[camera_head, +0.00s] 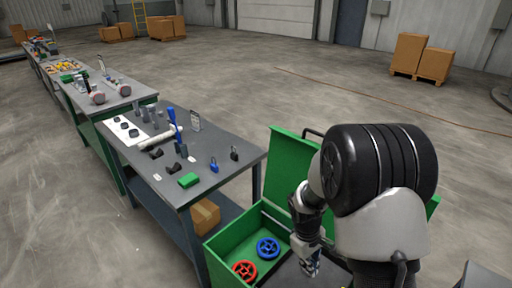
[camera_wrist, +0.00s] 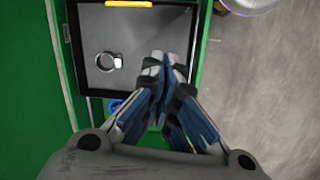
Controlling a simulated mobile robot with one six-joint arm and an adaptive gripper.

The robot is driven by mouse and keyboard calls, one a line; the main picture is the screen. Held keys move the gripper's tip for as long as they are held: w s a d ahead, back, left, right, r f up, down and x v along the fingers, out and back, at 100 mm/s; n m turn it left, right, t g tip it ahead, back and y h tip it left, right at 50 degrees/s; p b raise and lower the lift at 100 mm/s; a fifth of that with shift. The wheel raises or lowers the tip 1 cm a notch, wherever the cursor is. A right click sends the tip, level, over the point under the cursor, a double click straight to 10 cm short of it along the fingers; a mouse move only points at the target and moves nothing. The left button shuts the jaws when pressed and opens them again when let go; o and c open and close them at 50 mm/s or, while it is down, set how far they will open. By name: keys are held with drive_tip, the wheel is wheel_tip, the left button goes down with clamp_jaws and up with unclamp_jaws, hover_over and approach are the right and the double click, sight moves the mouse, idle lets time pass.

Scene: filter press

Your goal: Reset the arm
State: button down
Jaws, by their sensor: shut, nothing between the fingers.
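My gripper (camera_head: 311,264) is low over the right part of an open green box (camera_head: 222,243). In the wrist view my gripper (camera_wrist: 163,68) has its two blue-and-grey fingers together at the tips, with nothing between them. Below it in that view is a dark tray-like surface (camera_wrist: 88,20) with a silver ring-shaped item (camera_wrist: 107,61) on it. My arm hides part of the box and its lid in the head view.
A red handwheel (camera_head: 245,271) and a blue handwheel (camera_head: 268,248) lie in the box. Its green lid (camera_head: 283,170) stands open behind my arm. A grey workbench (camera_head: 222,150) with tools and padlocks stands to the left. Open concrete floor lies behind.

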drive_tip(key=s+r+m+t, duration=0.15)
drive_tip(key=s+r, duration=0.25)
drive_tip(key=r, duration=0.9)
drive_tip(key=s+a+r+m+t+y, duration=0.1)
drive_tip(key=s+r+m, duration=0.4)
drive_tip(key=s+r, duration=0.8)
drive_tip(key=s+a+t, duration=0.1)
drive_tip(key=s+t, duration=0.1)
drive_tip(key=s, duration=0.2)
drive_tip(key=shift+s+r+m+t+y, duration=0.35)
drive_tip(key=shift+s+r+y, duration=0.05)
